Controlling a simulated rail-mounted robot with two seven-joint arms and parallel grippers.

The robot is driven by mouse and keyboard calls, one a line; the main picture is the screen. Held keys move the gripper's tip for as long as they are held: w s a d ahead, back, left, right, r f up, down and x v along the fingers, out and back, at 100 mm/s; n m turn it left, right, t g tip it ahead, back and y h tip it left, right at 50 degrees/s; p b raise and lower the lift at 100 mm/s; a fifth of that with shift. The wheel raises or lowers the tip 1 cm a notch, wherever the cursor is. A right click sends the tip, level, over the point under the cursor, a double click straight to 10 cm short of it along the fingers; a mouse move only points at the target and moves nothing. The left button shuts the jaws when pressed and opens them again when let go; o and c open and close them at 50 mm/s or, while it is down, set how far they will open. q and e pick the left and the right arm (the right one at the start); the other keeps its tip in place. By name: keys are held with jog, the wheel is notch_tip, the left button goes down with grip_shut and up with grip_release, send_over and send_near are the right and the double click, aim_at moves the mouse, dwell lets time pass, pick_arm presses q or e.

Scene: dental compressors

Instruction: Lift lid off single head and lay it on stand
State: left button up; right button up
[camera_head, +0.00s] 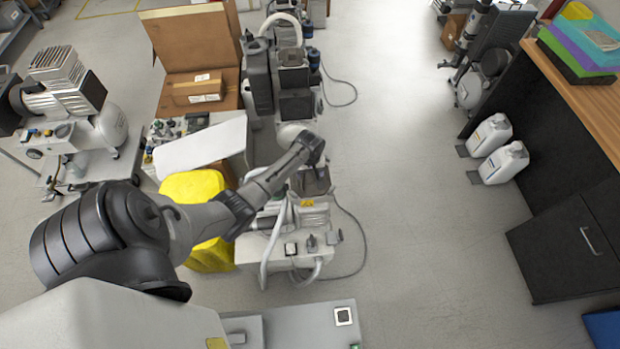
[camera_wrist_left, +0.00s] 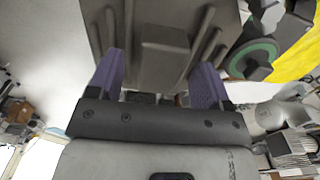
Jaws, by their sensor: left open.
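A grey-brown, box-like ribbed part, which looks like the lid (camera_head: 313,183), sits on the single-head compressor (camera_head: 290,245) at the centre of the head view. It fills the upper middle of the left wrist view (camera_wrist_left: 165,45). My left gripper (camera_wrist_left: 157,78) is open, with one purple finger on each side of the lid's near part. I cannot tell whether the fingers touch it. In the head view my left wrist hangs just above the lid, and the fingers are hidden. I cannot pick out the stand with certainty. My right gripper is not in view.
Yellow cloth or cover (camera_head: 205,215) lies left of the compressor under my arm. A taller dark compressor (camera_head: 285,75) and an open cardboard box (camera_head: 195,60) stand behind. White hoses and a dark cable run nearby. White jugs (camera_head: 503,162) stand right; floor between is clear.

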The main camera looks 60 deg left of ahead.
pick_arm(q)
jog(key=shift+f, duration=0.45)
jog(key=shift+c, duration=0.3)
grip_shut()
